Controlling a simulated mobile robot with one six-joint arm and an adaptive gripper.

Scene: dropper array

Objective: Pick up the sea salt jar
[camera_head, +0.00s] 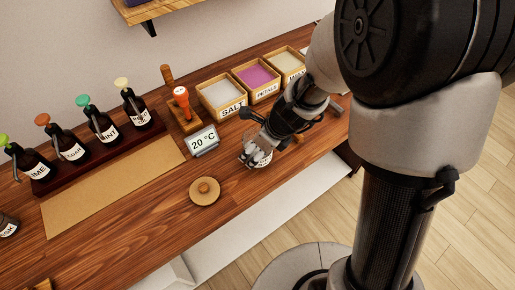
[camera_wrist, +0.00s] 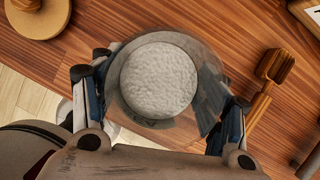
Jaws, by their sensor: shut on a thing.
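The sea salt jar (camera_wrist: 158,78) is a round clear jar with white grainy contents, seen from above in the wrist view. My gripper (camera_wrist: 160,100) has a finger on each side of it and is shut on it. In the head view the jar (camera_head: 257,160) shows partly under my gripper (camera_head: 264,150), near the front edge of the wooden counter. Its label is mostly hidden. I cannot tell whether its base touches the counter.
A round wooden lid (camera_head: 205,190) lies left of the jar. A temperature display (camera_head: 203,140) stands behind. Boxes of salt (camera_head: 222,97) and petals (camera_head: 256,79) and a dropper bottle row (camera_head: 100,122) line the back. A wooden scoop (camera_wrist: 268,78) lies right.

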